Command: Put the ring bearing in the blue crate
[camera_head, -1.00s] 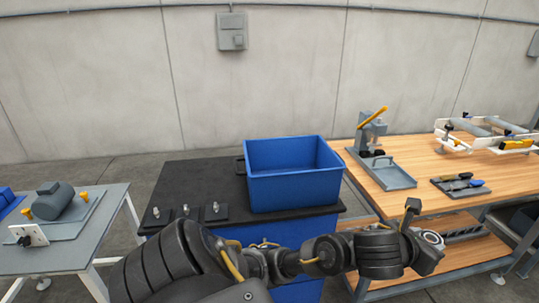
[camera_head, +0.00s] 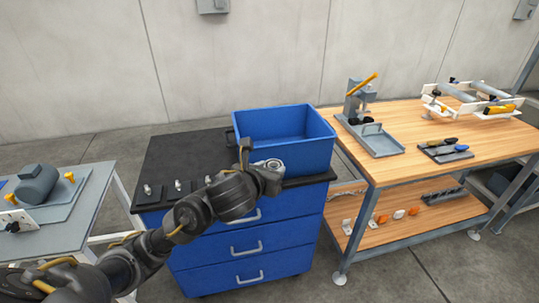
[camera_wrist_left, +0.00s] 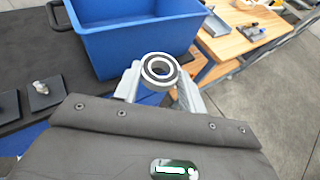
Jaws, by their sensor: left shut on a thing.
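The ring bearing (camera_wrist_left: 160,69) is a silver ring with a dark band, held between the fingertips of my left gripper (camera_wrist_left: 160,82) in the left wrist view. In the head view the bearing (camera_head: 274,164) shows at the end of my left arm, in front of the blue crate. My left gripper (camera_head: 268,168) is shut on it. The blue crate (camera_head: 300,155) stands open on the black top of a blue drawer cabinet. In the left wrist view the crate (camera_wrist_left: 130,48) is just beyond the bearing, which appears outside its near wall. My right gripper is not in view.
The blue drawer cabinet (camera_head: 250,245) has a black top (camera_head: 170,155) with several small fittings on dark plates at its left. A wooden workbench (camera_head: 420,125) with a grey tray (camera_head: 378,143) stands at the right. A grey table (camera_head: 75,215) is at the left.

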